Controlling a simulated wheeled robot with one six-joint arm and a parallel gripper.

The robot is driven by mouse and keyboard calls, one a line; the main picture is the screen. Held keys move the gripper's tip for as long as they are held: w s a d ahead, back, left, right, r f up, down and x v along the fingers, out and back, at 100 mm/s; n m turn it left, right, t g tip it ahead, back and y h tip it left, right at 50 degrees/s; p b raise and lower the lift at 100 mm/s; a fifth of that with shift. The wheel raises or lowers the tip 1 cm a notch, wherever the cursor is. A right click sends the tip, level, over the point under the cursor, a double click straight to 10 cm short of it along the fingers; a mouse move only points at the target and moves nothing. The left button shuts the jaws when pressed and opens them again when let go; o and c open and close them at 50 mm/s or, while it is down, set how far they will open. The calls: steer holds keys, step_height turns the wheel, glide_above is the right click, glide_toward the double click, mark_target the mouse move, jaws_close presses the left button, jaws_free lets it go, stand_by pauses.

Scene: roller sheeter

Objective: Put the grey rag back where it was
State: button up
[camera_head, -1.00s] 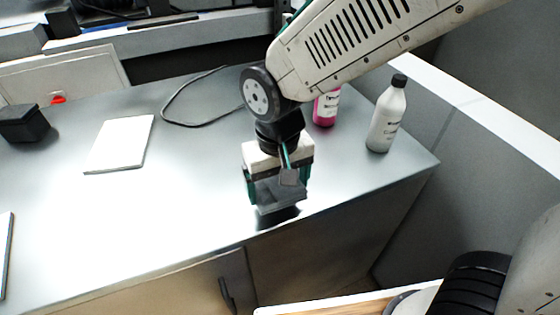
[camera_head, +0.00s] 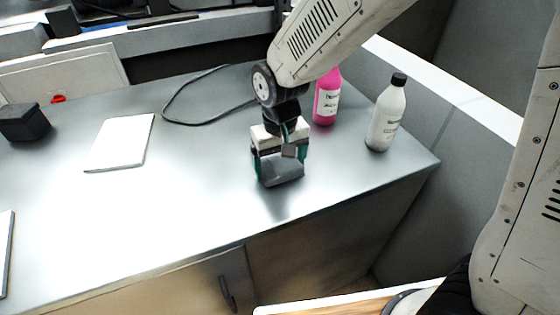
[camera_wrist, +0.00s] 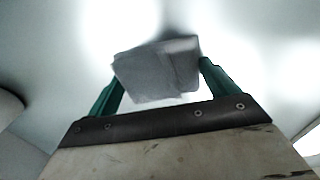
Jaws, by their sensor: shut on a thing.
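The grey rag (camera_head: 281,172) is a folded grey block held between the fingers of my gripper (camera_head: 282,166), over the right part of the metal bench top, close to its front edge. In the wrist view the rag (camera_wrist: 157,70) spans the gap between the green fingertips of my gripper (camera_wrist: 160,75). The gripper is shut on it and points down. A dark shadow lies right by the rag; I cannot tell whether it touches the bench.
A pink bottle (camera_head: 327,98) and a white bottle with a black cap (camera_head: 387,115) stand behind and right of my gripper. A black cable (camera_head: 190,123) lies behind left. A white pad (camera_head: 120,143) and a black box (camera_head: 23,122) are further left. The bench (camera_head: 200,200) between is clear.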

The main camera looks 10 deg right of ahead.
mark_target(280, 165)
steer(key=shift+f, duration=0.1)
steer(key=o, duration=0.8)
steer(key=shift+o, duration=0.2)
step_height(280, 165, up, 12)
steer(key=s+d+r+m, duration=0.1)
steer(key=s+d+r, duration=0.25)
steer(key=d, duration=0.35)
steer(key=s+d+r+m, duration=0.1)
steer(key=s+d+r, duration=0.1)
steer(key=s+d, duration=0.35)
steer(key=s+d+m+t, duration=0.1)
steer(key=s+d, duration=0.7)
steer(key=s, duration=0.2)
steer(key=shift+s+f, duration=0.2)
steer(key=shift+f, duration=0.15)
steer(key=shift+d, duration=0.1)
